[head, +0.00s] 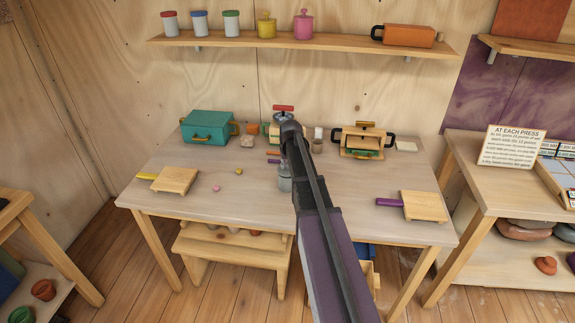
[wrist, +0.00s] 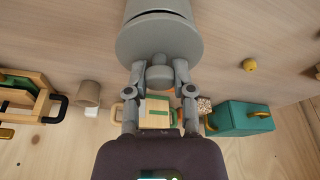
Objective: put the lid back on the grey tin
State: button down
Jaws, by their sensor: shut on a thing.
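In the wrist view my gripper (wrist: 159,78) is shut on the knob of the round grey lid (wrist: 160,42). The lid's wide disc lies just past my fingertips. A dark line runs along its far edge, and a strip of the grey tin (wrist: 160,6) shows beyond it, so the lid is at the tin's mouth. I cannot tell whether it is fully seated or slightly above. In the head view the grey tin (head: 285,185) stands upright at the middle of the table, partly hidden by my arm.
The teal box (head: 208,128) stands at the back left of the table (head: 200,205). A wooden box with black handles (head: 362,141) is at the back right. Wooden boards (head: 175,180) (head: 425,207) lie left and right. Small balls (head: 239,170) lie left of the tin.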

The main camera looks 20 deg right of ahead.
jog(key=shift+c, duration=2)
grip_release()
jog(key=o, duration=0.4)
jog(key=shift+r, duration=0.15)
jog(key=shift+r+p, duration=3.35)
jog(key=shift+p, duration=0.2)
jog(key=shift+c, duration=0.2)
grip_shut()
jog(key=shift+f+b, duration=2.75)
